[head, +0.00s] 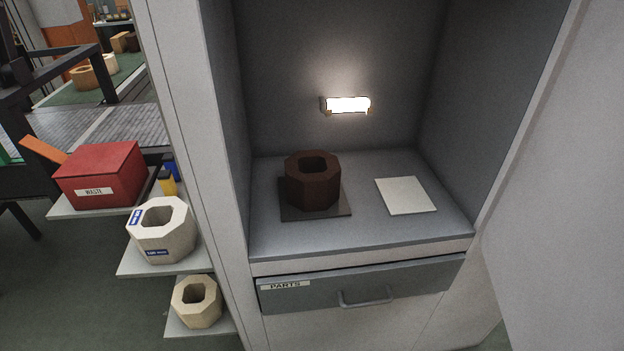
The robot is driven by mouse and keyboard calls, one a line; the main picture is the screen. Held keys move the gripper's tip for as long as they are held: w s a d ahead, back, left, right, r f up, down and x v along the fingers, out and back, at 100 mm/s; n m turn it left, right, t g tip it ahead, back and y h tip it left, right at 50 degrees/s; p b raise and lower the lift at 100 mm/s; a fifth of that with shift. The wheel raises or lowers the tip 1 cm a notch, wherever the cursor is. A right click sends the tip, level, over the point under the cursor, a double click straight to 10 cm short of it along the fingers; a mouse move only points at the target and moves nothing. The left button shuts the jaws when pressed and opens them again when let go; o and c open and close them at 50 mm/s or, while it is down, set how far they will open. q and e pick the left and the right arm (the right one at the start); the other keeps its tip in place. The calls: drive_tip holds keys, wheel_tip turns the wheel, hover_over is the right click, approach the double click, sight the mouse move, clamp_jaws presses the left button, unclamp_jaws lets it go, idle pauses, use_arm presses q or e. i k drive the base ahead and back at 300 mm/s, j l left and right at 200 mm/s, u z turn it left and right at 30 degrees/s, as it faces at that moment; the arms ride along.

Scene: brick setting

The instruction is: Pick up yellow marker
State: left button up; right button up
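A small yellow object (168,186), which looks like the yellow marker, stands upright at the right end of the top side shelf. A blue object (170,164) of similar size stands just behind it. The red box labelled WASTE (103,175) is to its left on the same shelf. The yellow object's lower end is close to the pale octagonal block below, and I cannot tell its exact shape. Neither of my grippers is in view.
Pale octagonal blocks with holes stand on the middle (165,230) and lower (197,301) shelves. Right of the shelves, a lit cabinet alcove holds a dark brown octagonal block (312,183) on a dark plate and a white square plate (406,195). Below is a PARTS drawer (363,284), shut.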

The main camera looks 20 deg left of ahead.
sight(168, 185)
drive_tip(key=u, duration=1.65)
drive_tip(key=i+j+z, duration=0.15)
drive_tip(key=j, duration=0.2)
drive_tip(key=i+j+z, duration=0.1)
drive_tip(key=i+j, duration=0.15)
drive_tip(key=j, duration=0.15)
drive_tip(key=i+j+z, duration=0.15)
drive_tip(key=j, duration=0.25)
